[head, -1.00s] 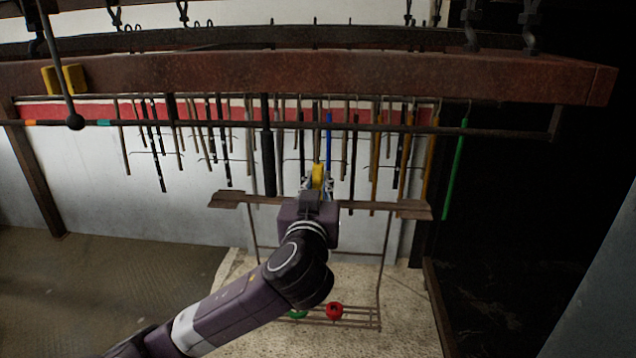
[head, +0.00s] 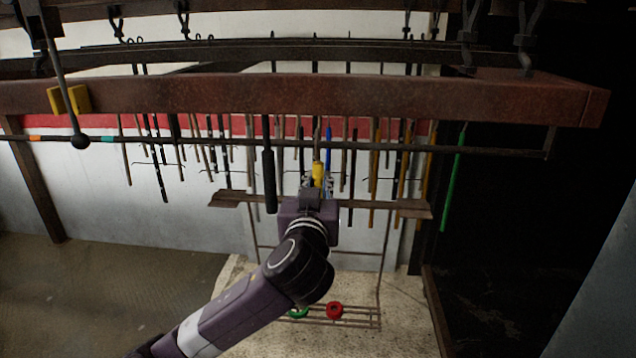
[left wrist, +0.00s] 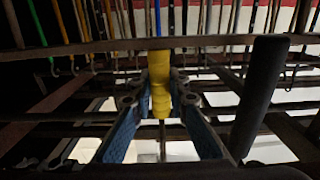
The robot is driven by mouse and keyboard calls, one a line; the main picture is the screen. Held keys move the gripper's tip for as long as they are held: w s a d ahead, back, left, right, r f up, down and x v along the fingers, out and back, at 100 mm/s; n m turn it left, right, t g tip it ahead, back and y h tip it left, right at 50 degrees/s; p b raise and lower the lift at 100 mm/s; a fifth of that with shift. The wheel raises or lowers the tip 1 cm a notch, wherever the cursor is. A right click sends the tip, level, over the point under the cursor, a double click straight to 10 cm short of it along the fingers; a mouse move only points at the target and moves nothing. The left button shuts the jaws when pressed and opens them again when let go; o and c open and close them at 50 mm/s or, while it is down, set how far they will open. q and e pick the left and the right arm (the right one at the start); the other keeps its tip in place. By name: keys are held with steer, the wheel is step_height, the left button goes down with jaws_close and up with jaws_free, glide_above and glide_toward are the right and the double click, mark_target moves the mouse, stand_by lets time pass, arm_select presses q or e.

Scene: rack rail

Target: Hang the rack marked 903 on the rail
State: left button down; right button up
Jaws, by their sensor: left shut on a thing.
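My left gripper (head: 317,190) is shut on the yellow grip (head: 318,174) of a hanging rack. In the left wrist view the yellow grip (left wrist: 160,82) sits between the blue finger pads. The rack has a brown top bar (head: 235,200), thin wire sides and a wire basket (head: 355,318) at the bottom. A red ring (head: 335,310) and a green ring (head: 298,313) show at the basket. No number is legible. The rail (head: 400,149), a thin dark rod with coloured bands, crosses above the rack's bar in the picture; contact cannot be told. My right gripper is out of view.
A thick rusty beam (head: 330,97) runs above the rail in the picture. A black padded bar (head: 269,178) hangs left of the gripper. A rod with a dark ball end (head: 80,141) hangs at the left. Several coloured rods, including a green one (head: 454,180), hang behind.

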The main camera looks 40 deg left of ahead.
arm_select(q)
steer(key=shift+w+a+r, duration=0.1)
stand_by(0.4)
steer(key=shift+x, duration=1.1)
steer(key=shift+a, duration=0.1)
steer(key=shift+x, duration=1.05)
